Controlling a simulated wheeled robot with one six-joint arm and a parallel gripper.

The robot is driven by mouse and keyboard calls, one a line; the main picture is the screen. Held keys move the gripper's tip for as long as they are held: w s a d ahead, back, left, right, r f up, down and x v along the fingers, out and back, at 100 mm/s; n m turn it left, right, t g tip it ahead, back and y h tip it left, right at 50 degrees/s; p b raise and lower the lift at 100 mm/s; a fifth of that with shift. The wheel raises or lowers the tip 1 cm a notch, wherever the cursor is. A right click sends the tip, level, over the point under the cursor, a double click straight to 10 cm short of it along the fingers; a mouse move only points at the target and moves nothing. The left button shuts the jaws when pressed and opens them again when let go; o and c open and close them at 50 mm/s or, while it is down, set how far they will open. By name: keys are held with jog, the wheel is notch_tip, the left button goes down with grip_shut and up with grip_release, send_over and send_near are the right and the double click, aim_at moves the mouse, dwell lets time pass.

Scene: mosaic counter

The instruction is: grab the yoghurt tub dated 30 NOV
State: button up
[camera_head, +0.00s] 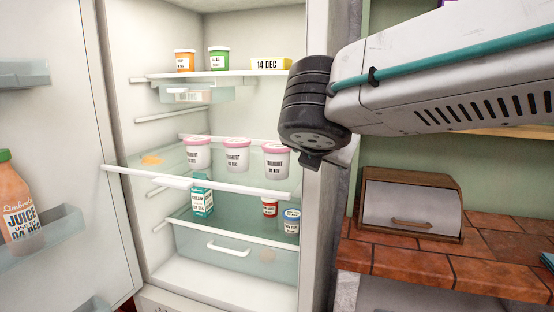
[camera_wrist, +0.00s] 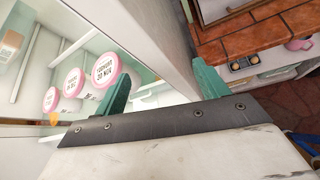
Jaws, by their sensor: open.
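Three white yoghurt tubs with pink lids stand in a row on the middle glass shelf of the open fridge: a left tub (camera_head: 197,154), a middle tub (camera_head: 236,156) and a right tub (camera_head: 275,161). In the wrist view the nearest tub's lid (camera_wrist: 105,70) reads 30 NOV; it appears to be the right tub. The other two lids' dates are too small to read surely. My gripper (camera_wrist: 163,84) is open and empty, its green fingers apart. It is outside the fridge, right of the tubs, by the fridge's side wall. In the head view its fingers are mostly hidden.
The middle shelf's white front edge (camera_head: 195,183) runs before the tubs. A 14 DEC yellow pack (camera_head: 271,64) and two small jars are above; a cream carton (camera_head: 202,197) and small pots are below. The fridge door stands open at left. A bread bin (camera_head: 411,203) sits on the counter.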

aim_at(277, 143)
jog(key=w+a+r+n+t+y, duration=0.1)
jog(key=a+r+n+y, duration=0.1)
jog(key=a+n, duration=0.4)
jog(key=shift+t, duration=0.3)
jog(key=w, duration=0.2)
jog(key=w+a+f, duration=0.1)
jog(key=w, duration=0.2)
jog(key=w+f, duration=0.1)
jog(key=w, duration=0.1)
jog(key=shift+w+a, duration=0.25)
jog(key=shift+a, duration=0.05)
jog(key=c, duration=0.9)
